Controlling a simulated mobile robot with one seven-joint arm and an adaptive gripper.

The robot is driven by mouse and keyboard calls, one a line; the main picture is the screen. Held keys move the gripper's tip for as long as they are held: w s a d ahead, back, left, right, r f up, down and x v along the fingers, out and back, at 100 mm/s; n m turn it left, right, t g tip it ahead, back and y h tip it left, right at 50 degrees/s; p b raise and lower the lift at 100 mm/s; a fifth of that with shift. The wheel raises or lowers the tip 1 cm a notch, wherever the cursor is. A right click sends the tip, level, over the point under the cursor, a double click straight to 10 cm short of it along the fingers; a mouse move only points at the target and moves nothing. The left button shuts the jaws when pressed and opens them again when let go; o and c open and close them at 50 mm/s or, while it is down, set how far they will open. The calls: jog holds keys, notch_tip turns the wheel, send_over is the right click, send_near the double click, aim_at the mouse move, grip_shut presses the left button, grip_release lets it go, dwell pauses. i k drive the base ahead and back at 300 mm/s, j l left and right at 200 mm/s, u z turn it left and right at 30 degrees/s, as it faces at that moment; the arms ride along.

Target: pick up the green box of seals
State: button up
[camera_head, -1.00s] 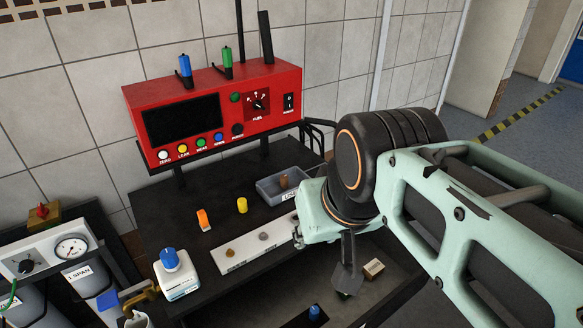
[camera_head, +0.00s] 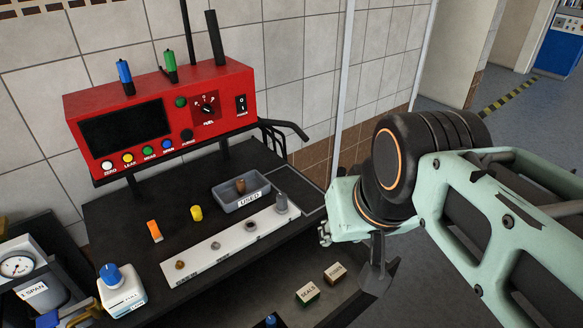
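The green box of seals (camera_head: 307,293) is small, with a pale labelled top and a green side. It lies on a dark lower surface at the lower middle of the head view. A similar small box (camera_head: 335,273) with a brown side sits just behind it to the right. My gripper (camera_head: 325,233) shows only in small part at the end of my pale green arm. It is above and beyond the boxes in the picture, apart from both. My arm hides most of its fingers, so I cannot tell whether they are open.
A white labelled strip (camera_head: 215,255) with small parts lies on the black cart top, beside a grey "USED" tray (camera_head: 228,203). A red analyser (camera_head: 160,115) stands behind. A white bottle with a blue cap (camera_head: 121,292) is at left. Floor is clear at right.

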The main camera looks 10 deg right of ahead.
aim_at(307, 295)
jog(key=k, duration=0.3)
jog(key=i+l+u, duration=0.1)
jog(key=i, duration=0.25)
jog(key=i+l+u, duration=0.1)
jog(key=l+u, duration=0.2)
jog(key=i+l+u, duration=0.1)
jog(key=l+u, duration=0.4)
jog(key=k+l+u, duration=0.25)
jog(key=l, duration=0.15)
jog(key=i+j+z, duration=0.15)
jog(key=i+j, duration=0.1)
